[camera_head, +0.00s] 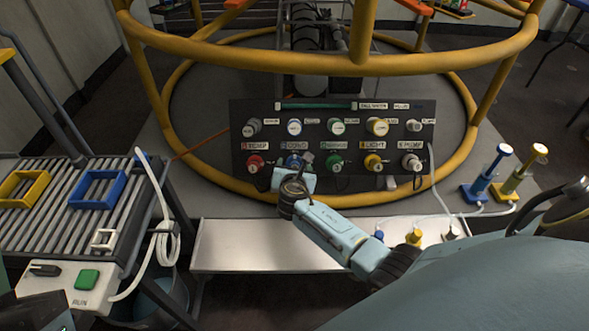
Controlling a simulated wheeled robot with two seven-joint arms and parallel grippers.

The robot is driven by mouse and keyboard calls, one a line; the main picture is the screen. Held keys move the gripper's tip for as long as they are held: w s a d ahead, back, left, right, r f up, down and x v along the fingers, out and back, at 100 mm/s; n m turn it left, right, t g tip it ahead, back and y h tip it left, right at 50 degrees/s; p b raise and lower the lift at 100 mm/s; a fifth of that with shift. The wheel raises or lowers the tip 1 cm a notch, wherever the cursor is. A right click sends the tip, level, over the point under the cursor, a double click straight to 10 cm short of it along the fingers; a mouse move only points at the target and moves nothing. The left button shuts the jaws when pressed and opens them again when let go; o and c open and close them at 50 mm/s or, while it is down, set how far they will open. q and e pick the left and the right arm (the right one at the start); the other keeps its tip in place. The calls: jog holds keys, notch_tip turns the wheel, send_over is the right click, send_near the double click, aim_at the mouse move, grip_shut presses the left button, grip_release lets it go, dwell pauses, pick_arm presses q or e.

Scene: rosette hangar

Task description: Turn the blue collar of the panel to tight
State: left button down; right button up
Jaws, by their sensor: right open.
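The dark panel (334,111) stands in the middle of the head view, with two rows of round connectors. The blue collar (291,161) is in its lower row, between the red collar (255,163) and the green collar (335,164). My right gripper (301,163) reaches up from the lower right and is open at the blue collar, hiding part of it. I cannot tell whether its fingers touch the collar or stand just in front of it. My left gripper does not show.
A yellow tubular frame (350,65) rings the panel. A pale bench (235,245) lies below. At left, a roller table (60,230) holds yellow and blue frames. Blue and yellow pump-like stands (488,180) are at right, with a white hose nearby.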

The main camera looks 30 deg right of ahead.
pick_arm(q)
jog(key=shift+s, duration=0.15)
pick_arm(e)
jog(key=shift+w+d, duration=0.1)
jog(key=c, duration=1)
